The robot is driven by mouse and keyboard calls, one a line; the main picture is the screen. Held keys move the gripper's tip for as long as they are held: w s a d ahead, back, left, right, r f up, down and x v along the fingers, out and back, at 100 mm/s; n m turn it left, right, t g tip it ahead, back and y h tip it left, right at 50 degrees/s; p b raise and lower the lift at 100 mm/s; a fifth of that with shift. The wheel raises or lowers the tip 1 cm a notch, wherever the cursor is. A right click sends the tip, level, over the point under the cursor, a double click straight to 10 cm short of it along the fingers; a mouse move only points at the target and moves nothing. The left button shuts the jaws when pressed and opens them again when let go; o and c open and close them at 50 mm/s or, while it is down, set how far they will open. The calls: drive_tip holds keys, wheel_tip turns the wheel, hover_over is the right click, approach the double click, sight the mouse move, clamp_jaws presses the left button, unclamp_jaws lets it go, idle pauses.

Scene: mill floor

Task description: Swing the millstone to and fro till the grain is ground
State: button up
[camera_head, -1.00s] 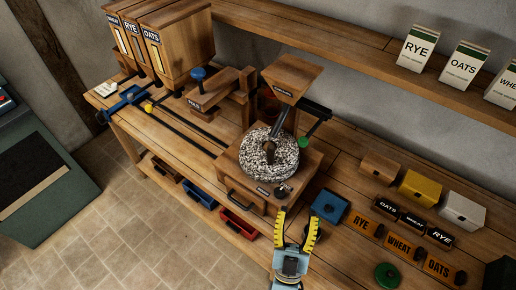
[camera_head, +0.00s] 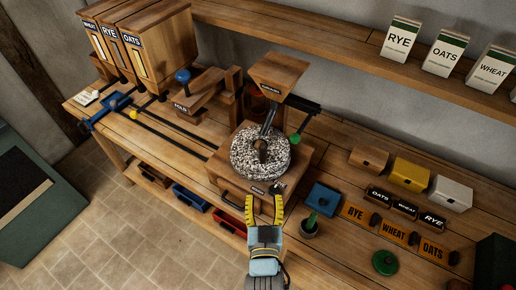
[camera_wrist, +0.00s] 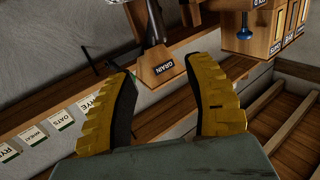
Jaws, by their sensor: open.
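The round speckled millstone (camera_head: 241,166) lies on its wooden base on the bench. A small dark knob (camera_head: 277,188) sits at its front right edge. The wooden grain hopper (camera_head: 277,78) stands above and behind the stone, with a dark chute down to its centre. My gripper (camera_head: 265,199) has yellow fingers spread apart at the front of the mill base, close to the knob; I cannot tell whether it touches. In the wrist view the empty fingers frame the hopper labelled GRAIN (camera_wrist: 161,70), and the stone is not clearly visible.
Rye, wheat and oats bins (camera_head: 153,50) stand at the back left. A green-knobbed lever (camera_head: 296,139) is beside the stone.

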sight(263, 152)
drive_tip(key=w+p, duration=0.1)
drive_tip(key=w, duration=0.6)
drive_tip(key=w+p, duration=0.2)
drive_tip(key=w, duration=0.6)
drive_tip(key=shift+a, duration=0.2)
drive_tip(key=shift+w+r, duration=0.1)
drive_tip(key=shift+w, duration=1.05)
clamp_jaws()
